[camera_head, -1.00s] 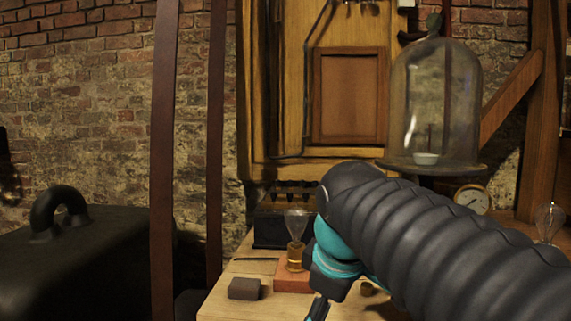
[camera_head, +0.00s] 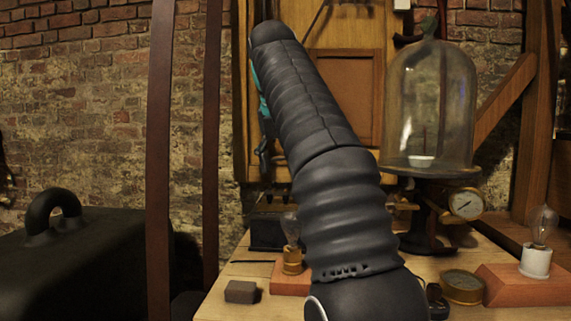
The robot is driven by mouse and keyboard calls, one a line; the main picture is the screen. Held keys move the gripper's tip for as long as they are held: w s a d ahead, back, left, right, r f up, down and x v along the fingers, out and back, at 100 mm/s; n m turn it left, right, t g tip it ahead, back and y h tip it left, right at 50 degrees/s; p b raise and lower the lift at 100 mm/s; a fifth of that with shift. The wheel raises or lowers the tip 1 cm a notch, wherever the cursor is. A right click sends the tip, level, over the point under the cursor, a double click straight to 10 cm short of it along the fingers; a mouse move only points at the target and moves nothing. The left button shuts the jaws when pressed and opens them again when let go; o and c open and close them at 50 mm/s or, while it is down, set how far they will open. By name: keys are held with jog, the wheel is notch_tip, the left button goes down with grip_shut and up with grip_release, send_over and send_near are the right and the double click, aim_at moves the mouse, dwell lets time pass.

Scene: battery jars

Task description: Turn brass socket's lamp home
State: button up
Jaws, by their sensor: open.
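The brass socket (camera_head: 292,263) stands upright on a reddish wooden block (camera_head: 283,288) on the bench, left of my arm. Its clear glass lamp (camera_head: 290,228) sits in the top of the socket, partly overlapped by my arm's edge. How far the lamp is turned in cannot be told. My gripper (camera_head: 265,152) is raised well above the lamp, in front of the wooden cabinet. It is mostly hidden behind my arm, with only a dark edge showing below a teal band. It is open and apart from the lamp.
A white socket (camera_head: 536,262) with a clear bulb (camera_head: 543,226) stands on a wooden block at right. A glass bell jar (camera_head: 431,105), a gauge (camera_head: 466,204) and a round brass dial (camera_head: 462,287) are right of my arm. A dark block (camera_head: 241,292) lies at front left.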

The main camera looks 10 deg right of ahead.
aim_at(294, 217)
jog(key=shift+w+n, duration=0.15)
jog(key=shift+n, duration=0.25)
jog(key=b+x, duration=0.3)
jog(key=x, duration=1)
jog(key=shift+w+f, duration=0.15)
jog(key=shift+f, duration=0.05)
jog(key=c, duration=1.4)
jog(key=shift+r+m+p, duration=0.1)
jog(key=shift+m+p, duration=0.25)
jog(key=shift+m, duration=0.05)
